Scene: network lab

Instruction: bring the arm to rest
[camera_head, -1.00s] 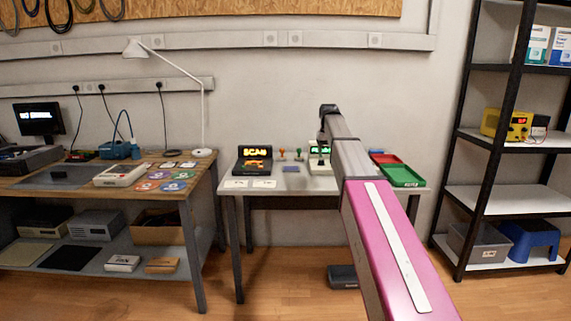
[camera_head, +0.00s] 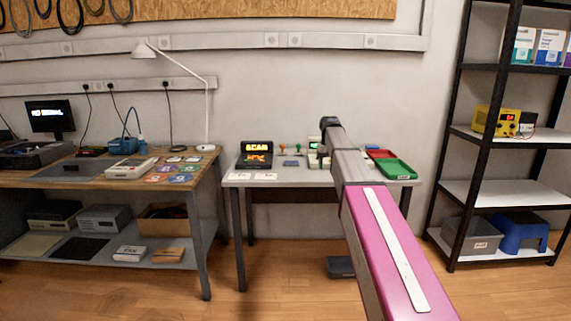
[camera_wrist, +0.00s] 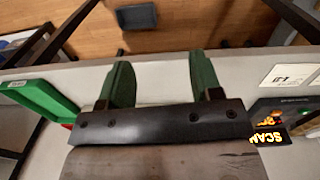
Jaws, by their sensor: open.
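My arm (camera_head: 385,235), pink with a white strip and a grey forearm, reaches out over the small white table in the head view. Its far end hides part of the table top, and the fingers cannot be made out there. In the wrist view my gripper (camera_wrist: 157,82) has two green fingers set wide apart with nothing between them.
The small white table (camera_head: 232,182) also bears a green tray (camera_head: 396,168) and a SCAN display (camera_head: 257,154). A wooden workbench (camera_head: 200,165) with a lamp stands left, a black shelf rack (camera_head: 470,130) right. A dark box (camera_head: 340,267) lies on the floor under the table.

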